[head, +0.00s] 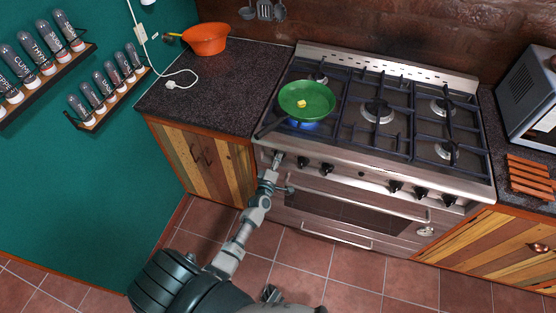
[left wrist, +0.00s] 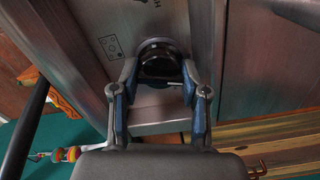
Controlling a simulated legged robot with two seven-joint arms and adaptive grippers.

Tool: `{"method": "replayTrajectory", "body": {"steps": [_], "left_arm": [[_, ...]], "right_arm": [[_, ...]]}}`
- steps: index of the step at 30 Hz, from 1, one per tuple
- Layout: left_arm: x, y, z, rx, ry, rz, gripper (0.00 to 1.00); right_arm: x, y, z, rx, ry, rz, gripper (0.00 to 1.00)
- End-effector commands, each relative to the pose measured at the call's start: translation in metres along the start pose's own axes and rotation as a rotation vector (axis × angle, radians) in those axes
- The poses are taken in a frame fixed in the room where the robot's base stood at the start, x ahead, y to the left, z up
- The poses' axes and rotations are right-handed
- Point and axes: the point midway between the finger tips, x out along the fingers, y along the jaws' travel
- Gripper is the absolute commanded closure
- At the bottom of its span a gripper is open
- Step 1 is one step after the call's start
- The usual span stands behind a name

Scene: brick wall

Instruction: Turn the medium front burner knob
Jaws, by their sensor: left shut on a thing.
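The stove (head: 345,180) has a row of black knobs along its front panel. My left gripper (head: 277,161) is at the leftmost knob. In the left wrist view its two fingers (left wrist: 160,75) close around a round black knob (left wrist: 160,62), one on each side; a small burner diagram is printed on the panel beside it. The other knobs, such as this one (head: 327,169), stand free to the right. A green pan (head: 307,100) with a small yellow piece in it sits on the front left burner, its handle toward the front left. Blue flame (head: 304,125) shows under it.
The oven door handle (head: 350,200) runs below the knobs, close to my left gripper. A dark counter (head: 215,90) with an orange pot (head: 205,39) lies left. A microwave (head: 530,95) stands right. The tiled floor in front is mostly clear.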

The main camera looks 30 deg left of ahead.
Motion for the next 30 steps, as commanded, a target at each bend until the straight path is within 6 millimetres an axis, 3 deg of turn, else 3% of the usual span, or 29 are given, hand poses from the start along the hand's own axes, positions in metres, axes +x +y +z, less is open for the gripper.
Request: {"method": "replayTrajectory", "body": {"steps": [11,12,14,25,30], "left_arm": [[0.0009,0.0011,-0.0061,0.0,0.011,0.004,0.9],[0.0009,0.0009,-0.0059,0.0,0.011,0.004,0.45],[0.0008,0.0007,-0.0051,0.0,0.009,0.003,0.3],[0.0003,-0.0007,-0.0007,0.027,0.002,-0.002,0.3],[0.0002,0.0018,-0.0002,0.235,0.0,-0.003,0.3]], "right_arm": [[-0.0002,-0.0033,-0.0066,0.003,0.009,-0.004,0.6],[-0.0001,-0.0036,-0.0072,0.003,0.01,-0.005,0.6],[-0.0001,-0.0035,-0.0081,0.002,0.011,-0.005,0.6],[-0.001,-0.0068,-0.0088,0.005,0.012,-0.009,0.6],[-0.0074,-0.0049,-0.01,0.003,0.014,-0.007,0.6]]}}
